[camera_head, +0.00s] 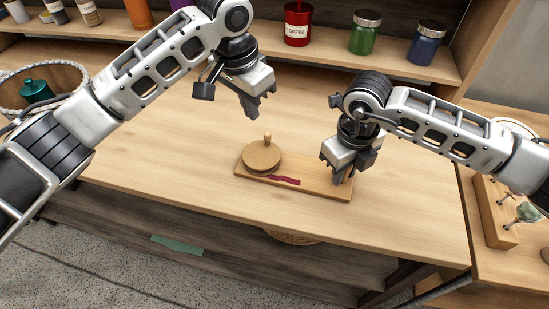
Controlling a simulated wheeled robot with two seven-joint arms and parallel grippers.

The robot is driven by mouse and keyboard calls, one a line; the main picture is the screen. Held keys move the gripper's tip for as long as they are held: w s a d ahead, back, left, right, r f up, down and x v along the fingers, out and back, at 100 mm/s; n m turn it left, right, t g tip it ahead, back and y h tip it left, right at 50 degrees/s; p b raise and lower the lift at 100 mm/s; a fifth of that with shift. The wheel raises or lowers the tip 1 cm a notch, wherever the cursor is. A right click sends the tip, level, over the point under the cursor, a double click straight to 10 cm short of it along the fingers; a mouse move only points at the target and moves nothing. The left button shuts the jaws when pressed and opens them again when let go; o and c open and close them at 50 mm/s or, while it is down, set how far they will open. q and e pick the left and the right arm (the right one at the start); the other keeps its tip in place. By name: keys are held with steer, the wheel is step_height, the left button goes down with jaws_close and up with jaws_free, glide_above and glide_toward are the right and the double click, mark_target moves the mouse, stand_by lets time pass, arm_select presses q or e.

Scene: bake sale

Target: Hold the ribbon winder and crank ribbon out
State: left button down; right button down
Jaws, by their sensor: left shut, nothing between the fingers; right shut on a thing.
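The ribbon winder is a flat wooden board (317,187) with a round wooden drum (262,156) at its left part. A short upright crank knob (267,139) stands on the drum. A strip of dark red ribbon (284,180) lies on the board to the right of the drum. My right gripper (343,179) is shut on the board's right end, and its fingers hide a bit of that end. My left gripper (255,111) is shut and empty in the air, above and behind the drum, apart from it.
The winder sits on a wooden counter (160,170) near its front edge, with bare wood on the left. A wicker basket (68,67) stands at the far left. A shelf behind holds a red toffee tin (298,24), a green jar (364,34) and a blue jar (427,43).

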stand_by(0.3)
steer(key=c, duration=1.2)
jaws_free()
steer(key=shift+o, duration=0.2)
step_height(320, 180, up, 12)
steer(key=shift+s+a, duration=0.1)
steer(key=shift+a, duration=0.05)
